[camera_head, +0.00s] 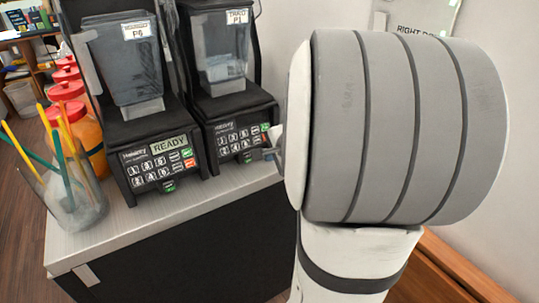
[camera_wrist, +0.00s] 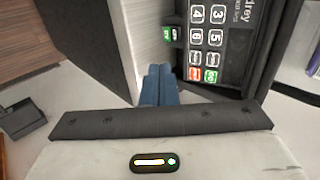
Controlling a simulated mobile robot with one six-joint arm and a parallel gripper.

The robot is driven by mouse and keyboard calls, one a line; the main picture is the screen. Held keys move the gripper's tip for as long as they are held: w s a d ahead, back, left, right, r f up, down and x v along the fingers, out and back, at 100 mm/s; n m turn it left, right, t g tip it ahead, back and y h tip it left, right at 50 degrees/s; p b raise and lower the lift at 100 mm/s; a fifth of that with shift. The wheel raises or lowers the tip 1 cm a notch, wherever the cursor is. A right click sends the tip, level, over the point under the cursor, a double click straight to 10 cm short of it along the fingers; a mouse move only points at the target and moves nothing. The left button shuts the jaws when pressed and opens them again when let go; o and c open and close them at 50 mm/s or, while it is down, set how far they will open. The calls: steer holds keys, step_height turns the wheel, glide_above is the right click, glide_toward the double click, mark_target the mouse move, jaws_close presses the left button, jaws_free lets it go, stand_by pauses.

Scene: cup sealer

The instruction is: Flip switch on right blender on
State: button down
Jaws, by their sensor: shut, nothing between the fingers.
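The right blender (camera_head: 234,118) stands on the counter with a clear jar on top. Its keypad panel (camera_wrist: 214,40) shows sideways in the wrist view, and its display area looks dark in the head view. Its small green and black switch (camera_wrist: 171,34) sits at the panel's lower edge. My gripper (camera_head: 271,153) is just right of the panel in the head view. In the wrist view, my gripper (camera_wrist: 158,68) shows its two fingers together and empty, close to the panel and short of the switch. I cannot tell whether it touches the blender.
The left blender (camera_head: 152,135) stands close beside it, its display reading READY. A glass jar of straws (camera_head: 78,205) and red-capped bottles (camera_head: 88,135) are at the counter's left. The counter (camera_head: 150,222) front is clear. A wall is behind on the right.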

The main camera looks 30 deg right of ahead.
steer(key=s+a+n+g+y, duration=0.1)
steer(key=s+a+n+g, duration=0.15)
steer(key=a+n, duration=0.4)
steer(key=s+a+n+g+y, duration=0.1)
steer(key=s+a+n+y, duration=0.15)
steer(key=a, duration=0.65)
steer(key=s+a+n+g+h, duration=0.2)
steer(key=s+a+n+h, duration=0.1)
steer(key=s+n, duration=0.6)
steer(key=shift+s+a+g, duration=0.2)
steer(key=shift+s+g, duration=0.15)
steer(key=shift+s, duration=0.9)
steer(key=shift+h, duration=0.25)
